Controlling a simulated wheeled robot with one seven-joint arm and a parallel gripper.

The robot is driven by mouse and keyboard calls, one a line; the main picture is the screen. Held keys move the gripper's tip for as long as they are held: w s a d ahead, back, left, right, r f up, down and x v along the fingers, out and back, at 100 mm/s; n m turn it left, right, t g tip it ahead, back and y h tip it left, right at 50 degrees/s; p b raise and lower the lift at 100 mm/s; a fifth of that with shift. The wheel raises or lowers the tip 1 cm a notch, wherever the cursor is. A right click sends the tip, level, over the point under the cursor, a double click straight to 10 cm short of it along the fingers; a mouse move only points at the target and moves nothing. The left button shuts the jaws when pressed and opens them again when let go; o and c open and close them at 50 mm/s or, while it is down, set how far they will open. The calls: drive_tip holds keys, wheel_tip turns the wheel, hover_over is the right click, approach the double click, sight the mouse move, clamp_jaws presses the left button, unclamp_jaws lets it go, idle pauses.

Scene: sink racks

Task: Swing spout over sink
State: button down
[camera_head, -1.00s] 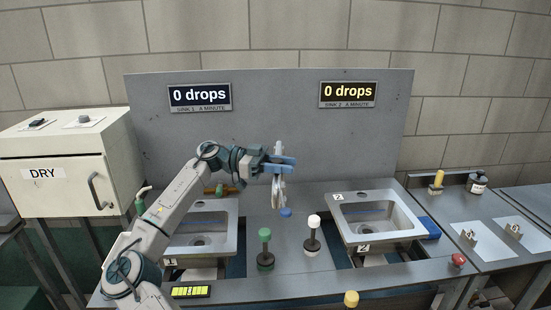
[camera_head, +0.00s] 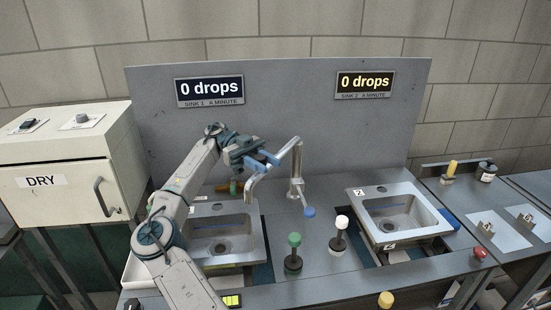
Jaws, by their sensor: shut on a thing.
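The spout (camera_head: 281,155) is a light grey pipe on an upright post between the two sinks. Its arm reaches left from the top of the post, and its free end hangs down near the back right part of the left sink. My gripper (camera_head: 262,160) is shut on the spout close to that free end, with blue fingers showing at the hold. The left sink (camera_head: 257,236) is partly covered by my arm, with its drain in view. The right sink (camera_head: 381,236), marked 2, stands clear of the spout.
A green-topped knob (camera_head: 294,241) and a white-topped knob (camera_head: 342,223) stand between the sinks. A blue knob (camera_head: 309,211) sits by the spout's post. Displays for both sinks read 0 drops on the back panel (camera_head: 290,85). A DRY cabinet (camera_head: 62,190) stands at left.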

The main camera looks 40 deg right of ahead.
drive_tip(key=shift+w, duration=0.15)
drive_tip(key=c, duration=1.1)
unclamp_jaws()
drive_tip(key=shift+w+a, duration=0.1)
drive_tip(key=shift+a, duration=0.1)
drive_tip(key=shift+o, duration=0.2)
drive_tip(key=shift+d, duration=0.1)
drive_tip(key=s+d+r+b, duration=0.3)
drive_tip(key=s+d+r, duration=0.1)
drive_tip(key=s+r, duration=0.6)
drive_tip(key=shift+s+d+r, duration=0.35)
drive_tip(key=shift+d+r, duration=0.05)
drive_tip(key=shift+r, duration=0.05)
drive_tip(key=shift+c, duration=0.3)
